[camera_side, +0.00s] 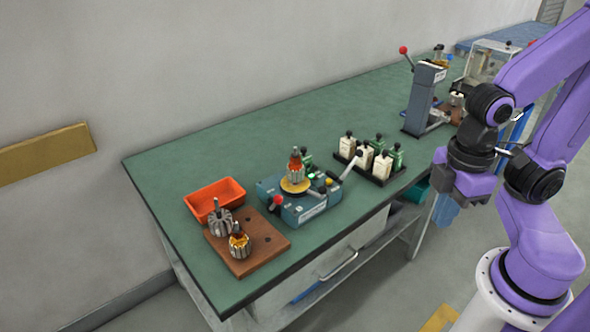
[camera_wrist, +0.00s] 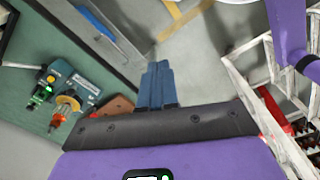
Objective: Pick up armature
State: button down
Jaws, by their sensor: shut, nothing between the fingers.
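In the side view, one armature (camera_side: 220,220) with bare grey metal and one armature (camera_side: 239,243) with copper-coloured windings stand upright on a brown wooden block (camera_side: 268,246) at the near left of the green table. Another armature (camera_side: 295,170) with orange-brown winding stands on the yellow disc of a blue-grey winding machine (camera_side: 305,206). It also shows in the wrist view (camera_wrist: 65,107). My gripper (camera_side: 446,212) hangs beyond the table's right edge, far from the armatures. Its blue fingers are together and empty in the wrist view (camera_wrist: 157,72).
An orange bin (camera_side: 214,198) sits behind the wooden block. A grey press (camera_side: 424,98) with a red-knobbed lever stands farther back. The table's back left is clear.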

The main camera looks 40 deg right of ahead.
dwell(0.3)
jog(key=shift+c, duration=1.6)
grip_release()
jog(key=w+a+r+m, duration=0.3)
jog(key=w+a+m, duration=0.2)
jog(key=w+m, duration=0.45)
notch_tip(320, 180, up, 3)
jog(key=m, duration=2.3)
send_over(295, 155)
jog(key=f, duration=1.7)
jog(key=shift+w+d+f, duration=0.15)
jog(key=shift+d+f, duration=0.05)
